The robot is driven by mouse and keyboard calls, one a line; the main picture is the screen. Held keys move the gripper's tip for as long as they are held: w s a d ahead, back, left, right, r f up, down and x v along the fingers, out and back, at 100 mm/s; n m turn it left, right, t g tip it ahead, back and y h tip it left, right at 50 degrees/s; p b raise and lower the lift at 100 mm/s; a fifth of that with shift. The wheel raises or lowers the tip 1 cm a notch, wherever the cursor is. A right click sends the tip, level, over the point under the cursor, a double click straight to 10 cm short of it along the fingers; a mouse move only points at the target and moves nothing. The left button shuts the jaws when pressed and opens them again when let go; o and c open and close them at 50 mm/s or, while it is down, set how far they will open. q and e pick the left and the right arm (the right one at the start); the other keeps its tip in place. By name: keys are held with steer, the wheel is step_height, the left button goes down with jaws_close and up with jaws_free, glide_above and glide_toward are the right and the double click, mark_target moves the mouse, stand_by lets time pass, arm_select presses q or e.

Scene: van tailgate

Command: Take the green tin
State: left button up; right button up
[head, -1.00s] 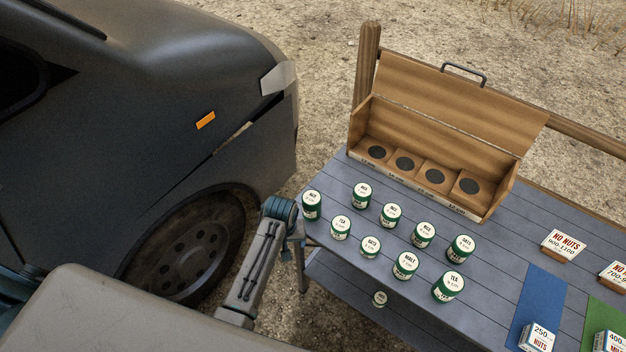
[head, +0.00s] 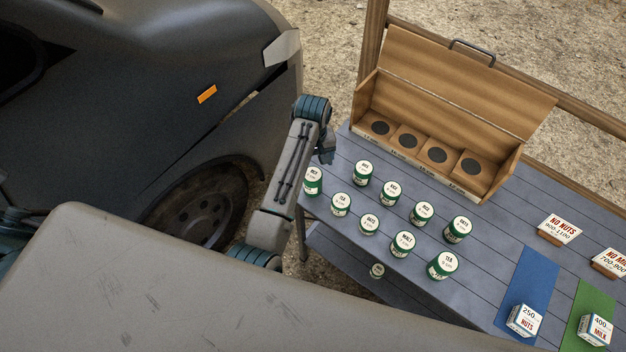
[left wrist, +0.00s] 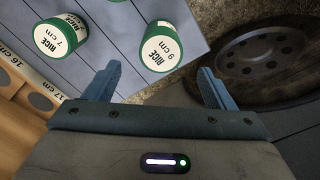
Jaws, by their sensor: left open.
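Several green tins with white lids stand on the grey slatted table, among them the leftmost tin (head: 313,181), one beside it (head: 363,172) and a front one (head: 442,265). One more small tin (head: 377,271) is on the lower shelf. My left gripper (head: 326,152) is above the table's left end, near the leftmost tin. In the left wrist view its jaws (left wrist: 158,82) are open and empty. Beyond them stand a tin marked RICE 9 cm (left wrist: 163,46) and, to the left, one marked RICE 7 cm (left wrist: 60,35). My right gripper is not in view.
An open wooden box (head: 455,88) with round dark recesses stands at the table's back. The dark van (head: 150,110) is at left.

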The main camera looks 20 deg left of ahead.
mark_target(313, 174)
arm_select(q)
step_height(313, 174, down, 4)
steer(key=shift+s+r+p, duration=0.1)
steer(key=shift+s+p, duration=0.05)
steer(key=shift+p, duration=0.25)
step_height(313, 174, down, 5)
steer(key=shift+f+p, duration=0.1)
steer(key=shift+p, duration=1)
steer(key=shift+f, duration=0.35)
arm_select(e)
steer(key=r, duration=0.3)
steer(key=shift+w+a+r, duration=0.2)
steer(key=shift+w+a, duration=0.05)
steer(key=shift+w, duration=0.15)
arm_select(q)
steer(key=c, duration=1)
steer(key=shift+c, duration=0.7)
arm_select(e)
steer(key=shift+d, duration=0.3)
arm_select(q)
steer(key=shift+r, duration=0.2)
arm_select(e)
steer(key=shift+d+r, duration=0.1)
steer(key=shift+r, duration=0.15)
